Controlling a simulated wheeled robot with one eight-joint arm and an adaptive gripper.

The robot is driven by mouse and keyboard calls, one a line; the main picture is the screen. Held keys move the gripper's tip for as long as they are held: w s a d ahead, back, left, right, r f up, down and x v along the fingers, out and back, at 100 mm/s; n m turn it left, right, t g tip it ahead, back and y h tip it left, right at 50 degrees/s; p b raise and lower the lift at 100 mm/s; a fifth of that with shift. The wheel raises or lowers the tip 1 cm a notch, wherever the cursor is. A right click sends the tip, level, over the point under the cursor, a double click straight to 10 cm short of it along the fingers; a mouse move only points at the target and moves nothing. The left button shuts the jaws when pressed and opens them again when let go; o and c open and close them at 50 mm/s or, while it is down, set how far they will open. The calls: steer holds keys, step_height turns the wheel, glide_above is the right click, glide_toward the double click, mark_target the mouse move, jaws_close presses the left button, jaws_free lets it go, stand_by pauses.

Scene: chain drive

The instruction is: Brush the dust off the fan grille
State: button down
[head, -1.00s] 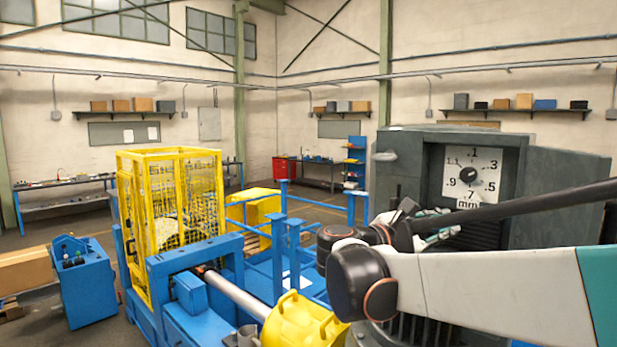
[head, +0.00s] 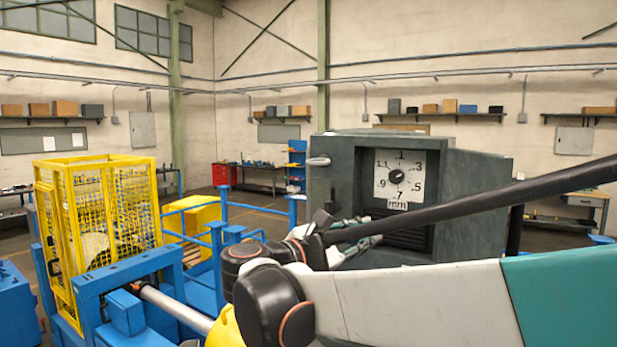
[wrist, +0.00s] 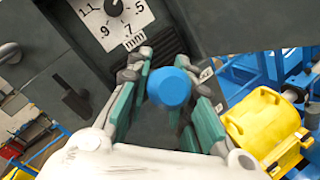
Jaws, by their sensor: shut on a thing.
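The fan grille (head: 408,236) is a dark slatted panel below the white dial on a grey machine cabinet. It also shows in the wrist view (wrist: 152,48), just beyond my fingertips. My gripper (head: 356,240) is in front of the cabinet, at the grille's lower left in the head view. In the wrist view my gripper (wrist: 170,75) is shut on a blue round-ended thing (wrist: 168,88), probably the brush handle. Its bristles are hidden, so I cannot tell whether they touch the grille. Dust cannot be made out.
The dial (head: 400,180) and a grey lever handle (head: 318,161) are on the cabinet (head: 340,190). A yellow mesh cage (head: 100,225) and blue rails (head: 218,260) stand to the left. A yellow part (wrist: 265,125) is close on the right in the wrist view.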

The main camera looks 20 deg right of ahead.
stand_by(0.3)
steer(key=shift+s+a, duration=0.85)
steer(key=shift+a, duration=0.25)
steer(key=shift+w+f, duration=0.1)
